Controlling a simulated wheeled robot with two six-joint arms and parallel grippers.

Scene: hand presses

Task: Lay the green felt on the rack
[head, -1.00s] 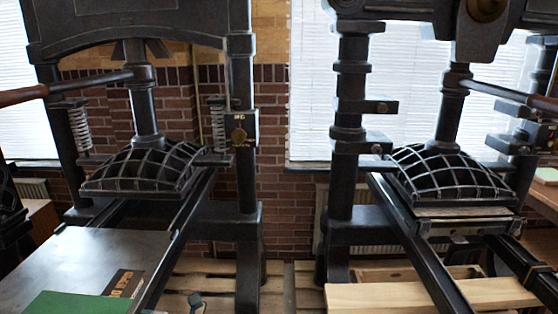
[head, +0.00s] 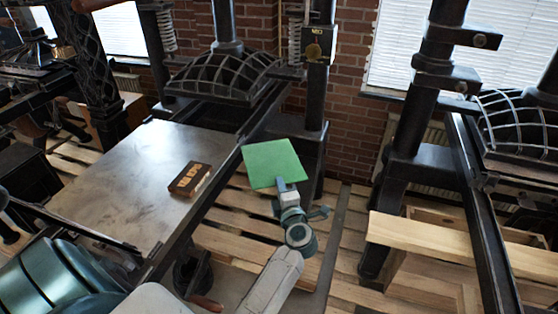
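The green felt (head: 272,163) is a flat green square. It is in the air to the right of the left press's metal bed, above the floor pallets. My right gripper is not in view. I cannot make out a rack for certain in this view.
The left press's bare metal bed (head: 125,185) holds a small dark printed block (head: 189,179). Wooden pallets (head: 240,242) cover the floor. Pale planks (head: 430,240) lie by the right press. The press's dark upright (head: 316,90) stands close behind the felt.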

